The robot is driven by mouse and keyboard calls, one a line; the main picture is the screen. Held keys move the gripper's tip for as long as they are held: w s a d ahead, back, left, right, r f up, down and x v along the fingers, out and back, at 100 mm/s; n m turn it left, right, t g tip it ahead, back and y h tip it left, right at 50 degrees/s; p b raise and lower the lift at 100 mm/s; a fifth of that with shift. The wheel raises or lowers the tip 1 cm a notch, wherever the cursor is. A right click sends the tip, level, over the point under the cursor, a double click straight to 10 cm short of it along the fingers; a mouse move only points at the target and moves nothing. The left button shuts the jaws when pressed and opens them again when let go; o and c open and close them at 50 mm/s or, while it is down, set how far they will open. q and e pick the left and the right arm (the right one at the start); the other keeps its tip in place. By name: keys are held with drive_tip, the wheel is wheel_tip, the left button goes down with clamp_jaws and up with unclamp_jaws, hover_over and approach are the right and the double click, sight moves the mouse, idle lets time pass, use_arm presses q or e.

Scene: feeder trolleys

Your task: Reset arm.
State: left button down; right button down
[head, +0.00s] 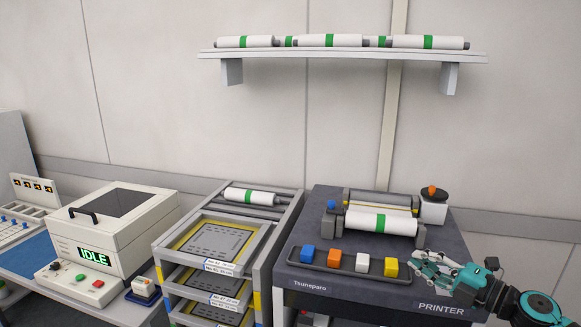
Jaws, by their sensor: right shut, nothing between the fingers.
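My right gripper (428,273) is in the head view at the lower right, reaching in from the right edge. It is shut and empty, just right of the yellow block and over the right part of the printer (330,283). I cannot tell whether it touches the printer top. The printer is dark with a "PRINTER" label and carries a white roll with a green band (381,222) at its back. My left gripper is not in view.
A tray with blue (308,252), orange, white and yellow (391,267) blocks lies along the printer's front. A trolley (262,262) with stacked trays and a roll stands left of it. A white machine showing "IDLE" (96,257) is farther left. A wall shelf (340,55) holds several rolls.

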drive_tip(key=s+a+f+m+g+h, duration=0.1)
drive_tip(key=s+a+f+m+h, duration=0.1)
drive_tip(key=s+f+m+h, duration=0.6)
drive_tip(key=s+a+f+m+h, duration=0.2)
drive_tip(key=s+f+m+h, duration=0.3)
drive_tip(key=f+m, duration=0.6)
drive_tip(key=s+a+f+m+g+y, duration=0.1)
drive_tip(key=s+f+m+g, duration=0.15)
drive_tip(key=s, duration=0.55)
drive_tip(key=s+a+f+m+g, duration=0.1)
drive_tip(key=s+a+f+g, duration=0.1)
drive_tip(key=s+g, duration=0.35)
drive_tip(key=s+a+f+m+g+y, duration=0.1)
drive_tip(key=s+f+m, duration=0.15)
drive_tip(key=s, duration=0.65)
wheel_tip(320, 180, down, 26)
drive_tip(key=s+n+g, duration=0.1)
drive_tip(key=s+g, duration=0.1)
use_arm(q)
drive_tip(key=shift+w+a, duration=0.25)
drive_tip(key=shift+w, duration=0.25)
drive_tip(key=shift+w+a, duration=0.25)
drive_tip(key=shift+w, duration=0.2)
use_arm(e)
drive_tip(key=s+d+f, duration=0.3)
drive_tip(key=s+f, duration=1.3)
drive_tip(key=f, duration=0.1)
drive_tip(key=shift+s+g+h, duration=0.3)
drive_tip(key=shift+s+g, duration=0.05)
drive_tip(key=shift+g, duration=0.05)
